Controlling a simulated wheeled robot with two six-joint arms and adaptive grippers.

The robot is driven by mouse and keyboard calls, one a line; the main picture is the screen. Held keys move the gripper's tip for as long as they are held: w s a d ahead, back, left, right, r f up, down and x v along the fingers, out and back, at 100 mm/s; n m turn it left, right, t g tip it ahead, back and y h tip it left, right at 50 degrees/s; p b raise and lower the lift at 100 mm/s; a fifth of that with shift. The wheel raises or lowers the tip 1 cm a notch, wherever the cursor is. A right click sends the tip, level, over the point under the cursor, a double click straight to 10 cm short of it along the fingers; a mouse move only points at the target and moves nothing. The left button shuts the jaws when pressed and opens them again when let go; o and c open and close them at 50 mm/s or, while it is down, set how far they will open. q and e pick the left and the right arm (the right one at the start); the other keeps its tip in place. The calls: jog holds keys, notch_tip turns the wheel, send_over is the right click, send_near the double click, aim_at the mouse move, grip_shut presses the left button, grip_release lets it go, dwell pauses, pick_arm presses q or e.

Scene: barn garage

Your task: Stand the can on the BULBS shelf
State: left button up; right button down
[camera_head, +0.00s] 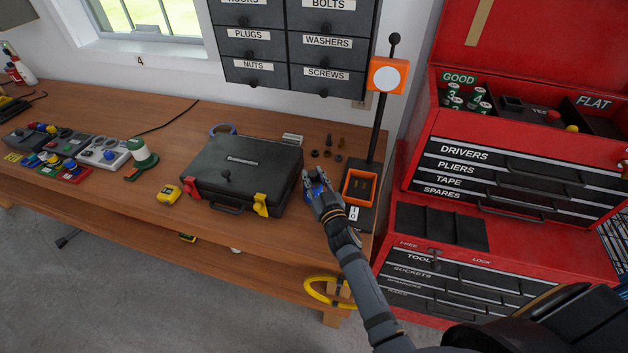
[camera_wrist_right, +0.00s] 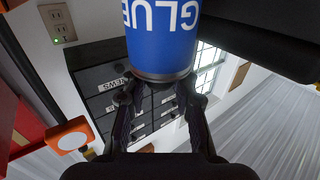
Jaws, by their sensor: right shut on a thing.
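The can is blue with white GLUE lettering, upside down in the right wrist view (camera_wrist_right: 162,42). My right gripper (camera_head: 318,180) is shut on the can and holds it near its end. In the head view only a blue patch of the can (camera_head: 310,192) shows beside the fingers, between the black case and the orange-framed stand. I cannot tell whether the can touches the bench. No shelf label reading BULBS is legible in either view. My left gripper is not in view.
A black case (camera_head: 243,165) lies on the wooden bench (camera_head: 160,215), left of my right gripper. A post with an orange head (camera_head: 388,75) rises behind it. Labelled drawers (camera_head: 290,45) hang on the wall. A red tool chest (camera_head: 510,140) stands right.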

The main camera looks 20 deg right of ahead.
jog(key=c, duration=1)
grip_release()
jog(key=shift+f, duration=0.1)
jog(key=shift+c, duration=0.2)
